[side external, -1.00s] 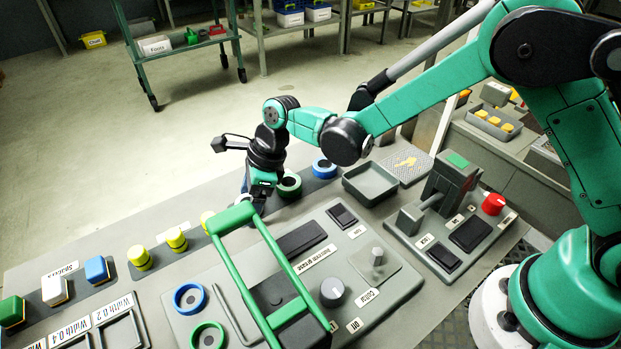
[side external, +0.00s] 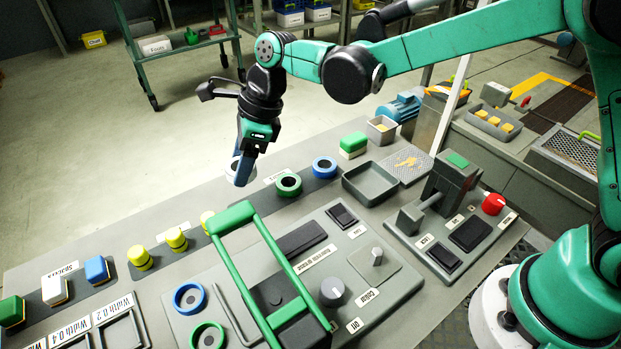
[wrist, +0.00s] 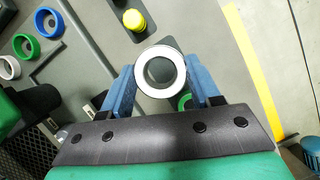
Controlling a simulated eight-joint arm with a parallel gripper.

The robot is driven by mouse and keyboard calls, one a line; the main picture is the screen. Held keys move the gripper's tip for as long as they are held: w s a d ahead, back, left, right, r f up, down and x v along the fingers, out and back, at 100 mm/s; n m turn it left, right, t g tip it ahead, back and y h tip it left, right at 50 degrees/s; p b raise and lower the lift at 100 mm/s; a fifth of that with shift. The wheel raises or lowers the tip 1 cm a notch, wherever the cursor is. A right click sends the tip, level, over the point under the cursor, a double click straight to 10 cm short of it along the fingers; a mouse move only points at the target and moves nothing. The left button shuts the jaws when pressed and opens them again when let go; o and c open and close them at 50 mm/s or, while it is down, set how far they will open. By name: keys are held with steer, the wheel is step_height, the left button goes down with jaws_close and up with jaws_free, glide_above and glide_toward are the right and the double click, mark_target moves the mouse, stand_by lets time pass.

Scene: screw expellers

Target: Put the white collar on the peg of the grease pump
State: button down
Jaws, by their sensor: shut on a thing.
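My gripper (side external: 243,160) is shut on the white collar (side external: 240,171), above the bench's far edge, left of the green and blue collars. In the wrist view the white collar (wrist: 161,73) sits between the blue fingertips (wrist: 160,88), its round opening facing the camera. A short grey upright peg (side external: 377,256) stands on a square plate on the control panel, near a label reading "Collar". I cannot tell for certain that this is the grease pump's peg. My gripper is up and to the left of it, well apart.
A green collar (side external: 288,184) and a blue collar (side external: 324,167) lie on a dark strip. A tall green handle frame (side external: 262,238) rises over the panel between my gripper and the viewer. A grey tray (side external: 370,184) is empty.

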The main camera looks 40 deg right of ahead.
step_height(320, 180, up, 11)
glide_above(380, 251)
steer(key=f, duration=0.7)
steer(key=shift+w+f, duration=0.2)
steer(key=shift+f, duration=0.1)
steer(key=shift+s+f, duration=0.25)
steer(key=shift+f, duration=2.4)
steer(key=shift+f, duration=0.5)
steer(key=shift+f, duration=0.7)
steer(key=shift+f, duration=0.6)
